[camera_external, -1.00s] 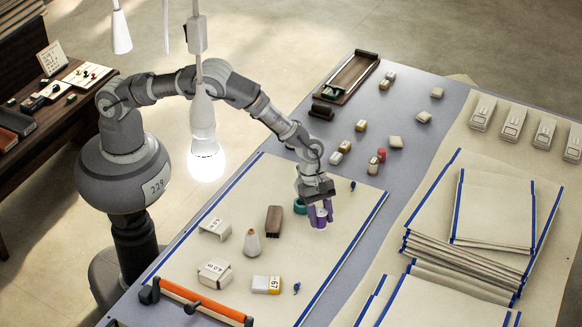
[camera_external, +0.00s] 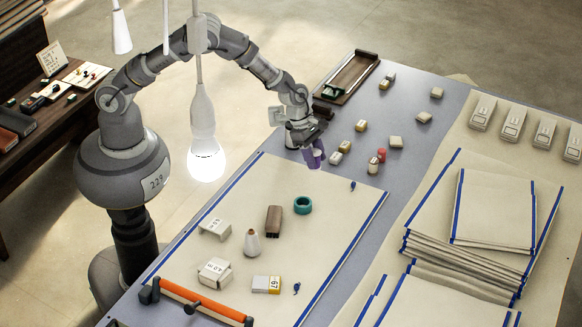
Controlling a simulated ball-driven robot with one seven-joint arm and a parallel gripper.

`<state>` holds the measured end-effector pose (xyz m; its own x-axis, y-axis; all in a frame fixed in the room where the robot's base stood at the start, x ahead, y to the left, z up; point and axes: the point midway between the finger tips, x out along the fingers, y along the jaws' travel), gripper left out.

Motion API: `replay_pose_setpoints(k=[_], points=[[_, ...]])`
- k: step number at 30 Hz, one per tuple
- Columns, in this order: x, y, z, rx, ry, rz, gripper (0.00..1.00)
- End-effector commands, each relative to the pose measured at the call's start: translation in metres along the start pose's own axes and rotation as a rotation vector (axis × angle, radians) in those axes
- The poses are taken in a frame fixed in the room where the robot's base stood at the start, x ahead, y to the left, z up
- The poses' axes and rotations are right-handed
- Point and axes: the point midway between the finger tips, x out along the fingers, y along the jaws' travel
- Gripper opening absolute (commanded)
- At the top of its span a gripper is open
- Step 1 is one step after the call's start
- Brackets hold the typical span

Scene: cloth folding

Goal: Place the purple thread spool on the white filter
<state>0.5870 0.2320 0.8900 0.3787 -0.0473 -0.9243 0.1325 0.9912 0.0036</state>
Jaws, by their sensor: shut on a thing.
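The purple thread spool (camera_external: 314,157) is in the jaws of my gripper (camera_external: 312,150), raised above the table and slightly tilted. My gripper is shut on it, above the far edge of the cream cloth and left of several small pale blocks. I cannot tell for certain which white thing is the filter. A white cone-shaped thing (camera_external: 252,242) stands on the cloth, nearer than the gripper. White box-like pieces (camera_external: 214,273) lie near it.
A teal ring (camera_external: 303,205) and a brown block (camera_external: 274,220) are on the cloth (camera_external: 330,240). An orange roller (camera_external: 205,302) lies at the near edge. A wooden tray (camera_external: 350,75) is at the back. A hanging lamp (camera_external: 204,125) is left of my forearm. Stacked cloths (camera_external: 495,210) are at right.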

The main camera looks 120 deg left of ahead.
Motion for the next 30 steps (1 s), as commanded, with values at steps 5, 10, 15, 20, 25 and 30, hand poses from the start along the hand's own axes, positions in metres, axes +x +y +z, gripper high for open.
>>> replay_pose_setpoints(k=[5,10,15,20,25,30], points=[[-0.049,0.053,-0.092,-0.322,0.001,0.134,0.14],[-0.091,0.071,-0.181,-0.592,0.003,0.248,0.14],[-0.119,0.067,-0.245,-0.769,0.005,0.322,0.14],[-0.129,0.062,-0.268,-0.831,0.007,0.349,0.14],[-0.130,0.068,-0.269,-0.847,0.008,0.356,0.14],[-0.119,0.105,-0.245,-0.843,0.011,0.356,0.14]])
